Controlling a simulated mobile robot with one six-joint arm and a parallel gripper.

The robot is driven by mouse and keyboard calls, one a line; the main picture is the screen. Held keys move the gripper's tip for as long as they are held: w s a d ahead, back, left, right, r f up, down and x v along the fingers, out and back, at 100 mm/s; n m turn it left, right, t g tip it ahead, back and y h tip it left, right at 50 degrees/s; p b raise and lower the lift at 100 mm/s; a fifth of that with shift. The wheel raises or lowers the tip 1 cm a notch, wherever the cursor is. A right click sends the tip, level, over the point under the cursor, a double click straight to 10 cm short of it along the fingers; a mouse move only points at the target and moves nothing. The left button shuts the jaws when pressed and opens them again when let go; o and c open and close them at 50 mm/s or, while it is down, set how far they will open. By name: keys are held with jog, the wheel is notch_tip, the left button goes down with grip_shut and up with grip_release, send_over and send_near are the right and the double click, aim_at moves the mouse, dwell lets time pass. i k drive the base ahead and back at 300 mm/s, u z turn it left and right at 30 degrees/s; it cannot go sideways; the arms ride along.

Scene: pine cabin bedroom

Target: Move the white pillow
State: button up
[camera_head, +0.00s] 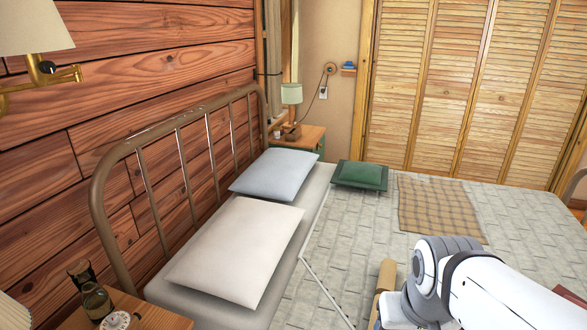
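The white pillow (238,250) lies flat at the head of the bed, on the near side. It looks creamy white, and nothing touches it from above. A pale bluish pillow (274,174) lies just beyond it, on the far side of the bed head. My white arm reaches in from the lower right over the bed, apart from the white pillow. My gripper is not visible in this view.
A small green cushion (360,175) and a plaid blanket (438,206) lie on the grey quilt (345,230). A metal headboard (182,150) stands against the plank wall. Nightstands (306,138) (150,316) flank the bed. A jar (97,302) stands on the near one.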

aim_at(235, 259)
jog(key=z, duration=2)
jog(key=k, duration=1.2)
jog(key=u, duration=1.9)
jog(key=i, duration=1)
jog(key=z, duration=0.05)
